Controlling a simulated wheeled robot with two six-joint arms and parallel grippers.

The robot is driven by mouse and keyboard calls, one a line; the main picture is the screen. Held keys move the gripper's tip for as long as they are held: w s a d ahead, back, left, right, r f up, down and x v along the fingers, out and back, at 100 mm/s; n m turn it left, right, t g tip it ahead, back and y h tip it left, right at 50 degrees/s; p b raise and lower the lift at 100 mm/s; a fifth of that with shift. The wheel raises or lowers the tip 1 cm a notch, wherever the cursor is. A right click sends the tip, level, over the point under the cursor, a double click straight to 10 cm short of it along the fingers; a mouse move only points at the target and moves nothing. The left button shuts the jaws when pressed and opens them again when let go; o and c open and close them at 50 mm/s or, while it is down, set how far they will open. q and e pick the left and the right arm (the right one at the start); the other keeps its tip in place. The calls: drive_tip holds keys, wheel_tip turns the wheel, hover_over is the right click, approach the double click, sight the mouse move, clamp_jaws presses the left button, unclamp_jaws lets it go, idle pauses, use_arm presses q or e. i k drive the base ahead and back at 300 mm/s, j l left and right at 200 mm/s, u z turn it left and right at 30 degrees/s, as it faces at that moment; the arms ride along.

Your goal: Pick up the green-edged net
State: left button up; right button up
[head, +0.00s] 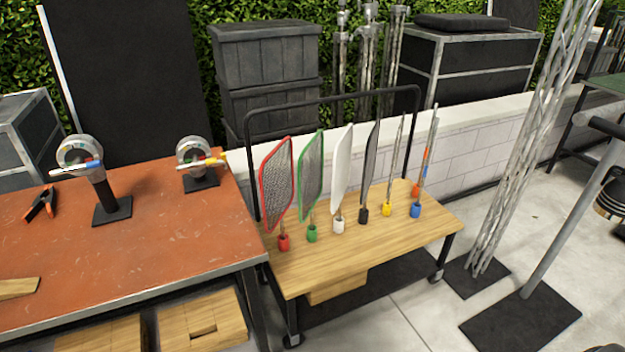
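The green-edged net (312,177) stands upright on a wooden-topped cart in the middle of the head view. It is a dark mesh panel in a green frame, with its stem in a green holder (312,233). It is second from the left in a row. The red-edged net (276,185) stands close on its left and the white panel (342,170) on its right. Neither of my grippers shows in the head view.
The cart (380,247) has a black rail frame and also holds a dark panel (370,165) and thin rods. A red-topped table (150,255) adjoins its left side, with clamp stands and an orange clamp (41,204). Metal poles (530,140) stand on the right; the floor (430,310) before the cart shows bare.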

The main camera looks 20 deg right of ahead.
sight(320, 178)
drive_tip(key=u, duration=1.6)
drive_tip(key=z, duration=2.4)
drive_tip(key=i+l, duration=0.4)
drive_tip(key=i+l+u, duration=0.15)
drive_tip(key=i+l, duration=0.65)
drive_tip(key=l, duration=0.15)
drive_tip(key=i+l+u, duration=0.15)
drive_tip(key=i+l, duration=0.55)
drive_tip(key=l, duration=0.25)
